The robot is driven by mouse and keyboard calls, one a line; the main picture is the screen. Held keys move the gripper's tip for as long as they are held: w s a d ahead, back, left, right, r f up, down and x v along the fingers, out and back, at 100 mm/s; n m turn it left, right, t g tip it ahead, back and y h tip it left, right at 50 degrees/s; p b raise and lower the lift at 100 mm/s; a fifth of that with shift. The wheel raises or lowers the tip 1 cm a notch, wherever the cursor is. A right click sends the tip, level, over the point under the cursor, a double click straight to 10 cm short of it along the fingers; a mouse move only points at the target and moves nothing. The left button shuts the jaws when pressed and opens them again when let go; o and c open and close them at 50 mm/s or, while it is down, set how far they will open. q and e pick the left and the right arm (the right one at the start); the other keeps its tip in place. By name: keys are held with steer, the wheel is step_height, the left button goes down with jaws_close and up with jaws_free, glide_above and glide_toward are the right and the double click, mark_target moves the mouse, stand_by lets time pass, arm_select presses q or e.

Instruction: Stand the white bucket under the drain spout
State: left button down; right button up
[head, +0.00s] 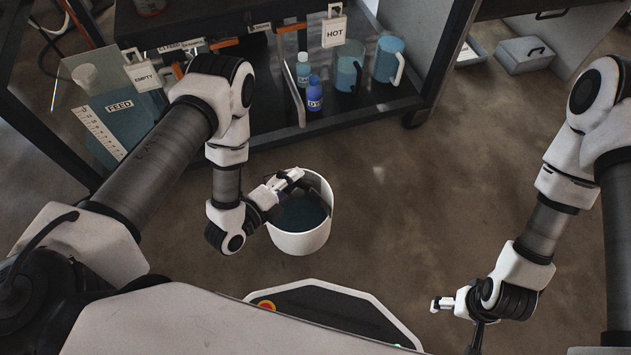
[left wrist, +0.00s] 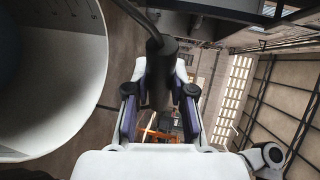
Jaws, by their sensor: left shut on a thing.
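The white bucket (head: 300,241) is near the middle of the head view, with a dark bluish inside. Its wall with scale marks fills the left of the left wrist view (left wrist: 95,95). My left gripper (head: 289,180) is at the bucket's rim, shut on the dark grip of its handle (left wrist: 160,70). I cannot tell whether the bucket touches the floor. My right gripper (head: 440,304) is out over bare floor, and its fingers are too small to judge. I cannot make out the drain spout for certain among the pipes and orange levers (head: 290,28) above the bucket.
Tags reading HOT (head: 334,32) and EMPTY (head: 141,74) hang there. A grey box (head: 526,55) stands at the back right. Floor right of the bucket is clear.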

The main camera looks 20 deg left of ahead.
arm_select(q)
steer(key=w+f+b, duration=0.2)
steer(key=w+b, duration=0.2)
steer(key=w, duration=0.4)
steer(key=w+a+f+b, duration=0.1)
steer(key=w+f+b, duration=0.2)
steer(key=w, duration=0.4)
steer(key=shift+w+b, duration=0.35)
steer(key=shift+b, duration=0.45)
steer(key=c, duration=1)
jaws_free()
steer(key=shift+f, duration=0.1)
